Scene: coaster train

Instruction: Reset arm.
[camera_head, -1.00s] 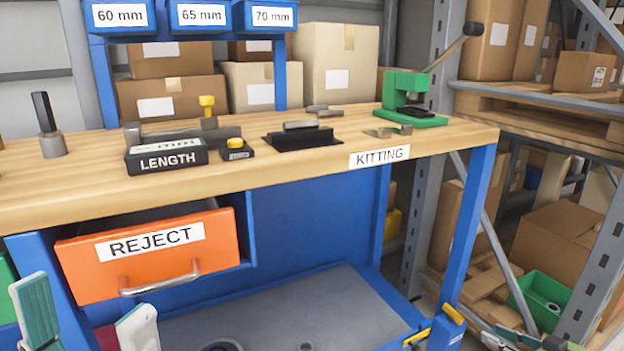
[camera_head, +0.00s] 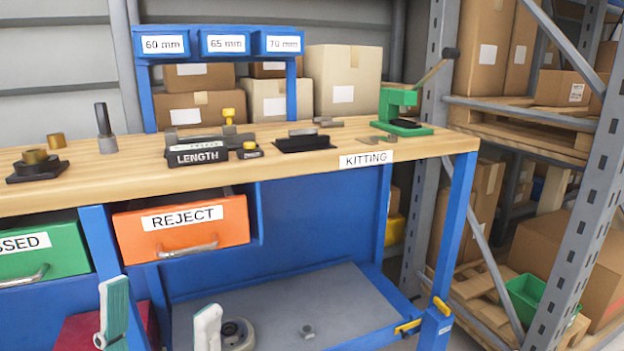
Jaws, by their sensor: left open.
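My left gripper (camera_head: 160,318) shows at the bottom left, its two pale fingers pointing up and spread wide apart. One finger has a green pad facing outward in the picture. Nothing is between the fingers. It is in front of the workbench, below the orange REJECT drawer (camera_head: 182,236) and apart from it in the picture. The rest of the left arm is below the frame. My right gripper is not in view.
The wooden workbench top (camera_head: 270,152) carries a LENGTH gauge (camera_head: 198,153), a black fixture (camera_head: 305,143) and a green press (camera_head: 400,110). The REJECT drawer stands partly out. A lower shelf (camera_head: 350,305) holds a small nut. Racks stand at right.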

